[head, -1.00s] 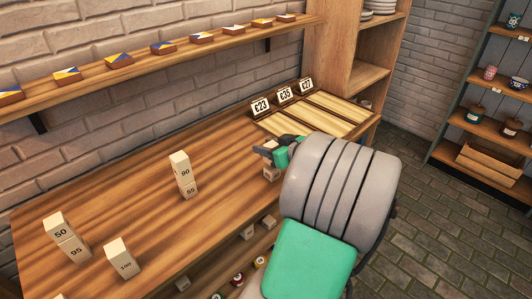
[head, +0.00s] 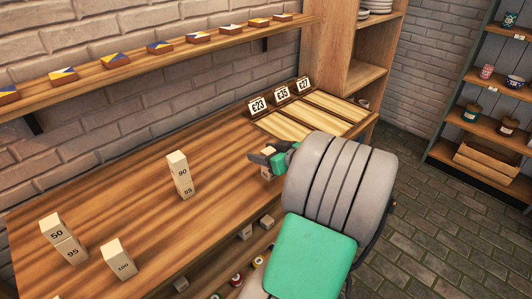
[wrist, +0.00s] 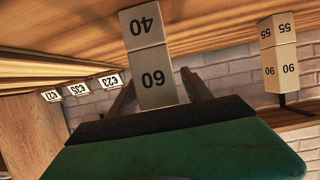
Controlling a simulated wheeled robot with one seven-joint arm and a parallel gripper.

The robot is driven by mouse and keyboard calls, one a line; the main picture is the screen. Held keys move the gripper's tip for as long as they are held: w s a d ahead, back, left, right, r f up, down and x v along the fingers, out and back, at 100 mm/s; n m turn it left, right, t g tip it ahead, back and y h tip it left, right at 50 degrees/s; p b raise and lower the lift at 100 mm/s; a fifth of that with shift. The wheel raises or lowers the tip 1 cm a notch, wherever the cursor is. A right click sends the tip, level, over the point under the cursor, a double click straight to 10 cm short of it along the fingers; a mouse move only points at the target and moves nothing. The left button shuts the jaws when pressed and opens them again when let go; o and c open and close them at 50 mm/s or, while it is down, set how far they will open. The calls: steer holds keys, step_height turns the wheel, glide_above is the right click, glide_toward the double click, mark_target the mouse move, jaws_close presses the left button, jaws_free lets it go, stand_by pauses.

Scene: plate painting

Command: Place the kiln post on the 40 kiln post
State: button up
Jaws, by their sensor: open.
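The kiln post marked 60 (wrist: 153,82) stands on the kiln post marked 40 (wrist: 143,27); the wrist view shows them upside down. The two faces look roughly in line. My gripper (wrist: 160,98) is open, with one finger on either side of the upper post; I cannot tell whether either touches it. In the head view my gripper (head: 266,157) is at the front right of the table and hides most of this stack. Only a small pale part of a post (head: 266,174) shows below the fingers.
A 90 post (head: 179,167) stands on a 55 post (head: 186,190). A 50 post (head: 56,231) stands on a 95 post (head: 71,252), with a lone 100 post (head: 121,266) nearby. Price signs (head: 282,95) stand at the back right. The middle of the table (head: 225,160) is clear.

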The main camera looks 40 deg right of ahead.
steer(key=shift+s+r, duration=0.15)
steer(key=shift+r, duration=0.15)
steer(key=v, duration=1.1)
steer(key=shift+s, duration=0.3)
steer(key=shift+r, duration=0.1)
